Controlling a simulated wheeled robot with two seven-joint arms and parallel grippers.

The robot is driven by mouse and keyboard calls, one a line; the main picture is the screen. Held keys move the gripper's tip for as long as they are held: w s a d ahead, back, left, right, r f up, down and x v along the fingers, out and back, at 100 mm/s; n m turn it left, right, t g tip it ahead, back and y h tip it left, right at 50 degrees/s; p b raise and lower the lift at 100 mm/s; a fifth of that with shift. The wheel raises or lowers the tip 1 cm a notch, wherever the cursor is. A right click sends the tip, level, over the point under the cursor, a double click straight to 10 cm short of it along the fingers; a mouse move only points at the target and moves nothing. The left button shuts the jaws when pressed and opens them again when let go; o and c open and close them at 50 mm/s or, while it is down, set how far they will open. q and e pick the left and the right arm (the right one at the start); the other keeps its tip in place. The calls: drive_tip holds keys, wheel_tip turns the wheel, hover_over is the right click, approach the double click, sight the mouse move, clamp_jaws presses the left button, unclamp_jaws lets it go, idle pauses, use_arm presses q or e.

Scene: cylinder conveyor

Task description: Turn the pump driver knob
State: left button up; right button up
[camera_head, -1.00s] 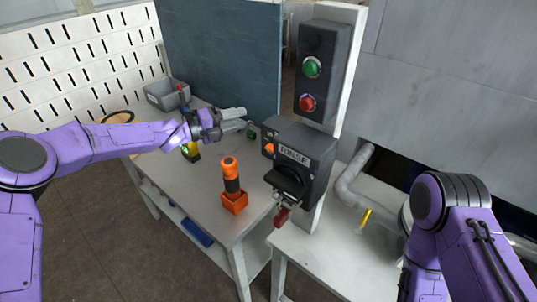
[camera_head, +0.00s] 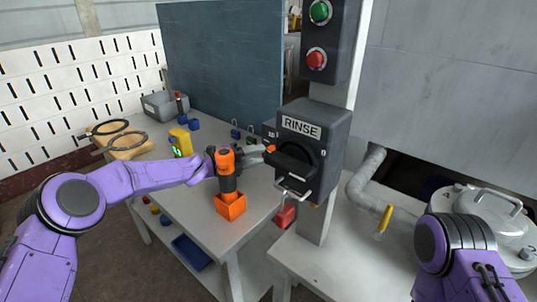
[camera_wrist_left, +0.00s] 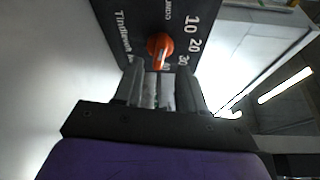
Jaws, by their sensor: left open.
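An orange knob (camera_wrist_left: 160,48) sits on a dark panel (camera_wrist_left: 125,30) with a white number scale in the left wrist view. In the head view an orange piece (camera_head: 270,149), which looks like this knob, shows at the left side of the RINSE box (camera_head: 332,132). My left gripper (camera_head: 258,156) is beside it, partly hidden behind an orange and black tool. In the left wrist view my left fingers (camera_wrist_left: 157,88) point at the knob, open, with nothing visibly held. I cannot tell whether they touch it. My right gripper is out of view.
The orange and black tool (camera_head: 227,172) stands upright in an orange holder (camera_head: 230,206), close to my left wrist. Green (camera_head: 320,11) and red (camera_head: 316,58) buttons are above the RINSE box. A pipe (camera_head: 362,182) and a metal lidded vessel (camera_head: 484,212) are at right.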

use_arm(q)
drive_tip(key=x, duration=0.4)
drive_tip(key=shift+w+d, duration=0.25)
clamp_jaws()
drive_tip(key=shift+r+m+y+p, duration=0.15)
drive_tip(key=shift+m+y+p, duration=0.3)
drive_tip(key=shift+m, duration=0.65)
drive_tip(key=shift+s+d+m+y+p, duration=0.1)
drive_tip(key=shift+m+y+p, duration=0.65)
drive_tip(key=shift+m, duration=0.75)
drive_tip(key=shift+y, duration=0.3)
